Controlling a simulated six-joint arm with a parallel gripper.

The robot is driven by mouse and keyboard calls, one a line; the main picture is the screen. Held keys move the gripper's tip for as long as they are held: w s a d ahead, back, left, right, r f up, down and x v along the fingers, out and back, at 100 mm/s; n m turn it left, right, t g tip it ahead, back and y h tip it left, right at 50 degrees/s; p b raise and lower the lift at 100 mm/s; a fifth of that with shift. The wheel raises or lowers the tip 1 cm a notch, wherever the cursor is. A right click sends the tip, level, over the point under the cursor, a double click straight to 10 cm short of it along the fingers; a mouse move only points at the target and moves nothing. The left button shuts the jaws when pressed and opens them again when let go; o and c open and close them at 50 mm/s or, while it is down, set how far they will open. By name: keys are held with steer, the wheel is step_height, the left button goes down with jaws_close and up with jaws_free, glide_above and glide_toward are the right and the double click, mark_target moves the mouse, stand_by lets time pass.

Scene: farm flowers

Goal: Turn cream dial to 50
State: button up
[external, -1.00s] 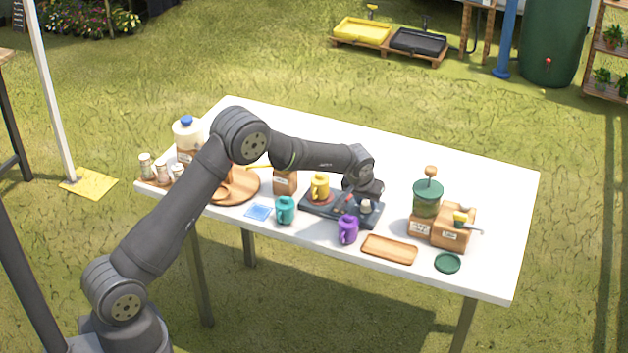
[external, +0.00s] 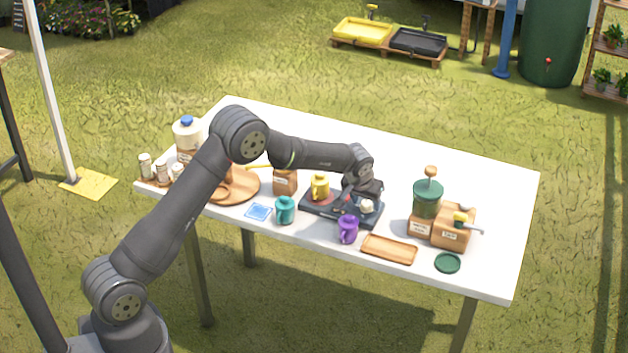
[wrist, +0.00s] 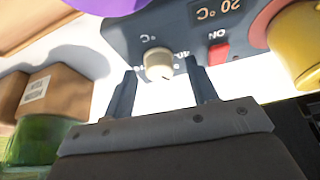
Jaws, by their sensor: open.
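The cream dial (wrist: 158,63) is a small round knob on the dark hot-plate unit (wrist: 118,38). In the external view the dial (external: 366,207) is at the unit's right end. Printing beside it is partly hidden and its setting is not readable. A small label on the unit reads 20 °C, near a red ON switch (wrist: 218,54). My gripper (wrist: 163,76) is open, its two fingers on either side of the dial and apart from it. In the external view my gripper (external: 350,204) is low over the unit, partly hidden by the wrist.
A yellow mug (external: 320,187) stands on the unit's left part. A purple mug (external: 347,230) and teal mug (external: 285,210) stand in front. A wooden tray (external: 389,249) and wooden boxes (external: 453,232) are to the right. The table's far right is clear.

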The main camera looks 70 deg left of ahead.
steer(key=v, duration=1.7)
steer(key=shift+f, duration=0.1)
steer(key=x, duration=1.7)
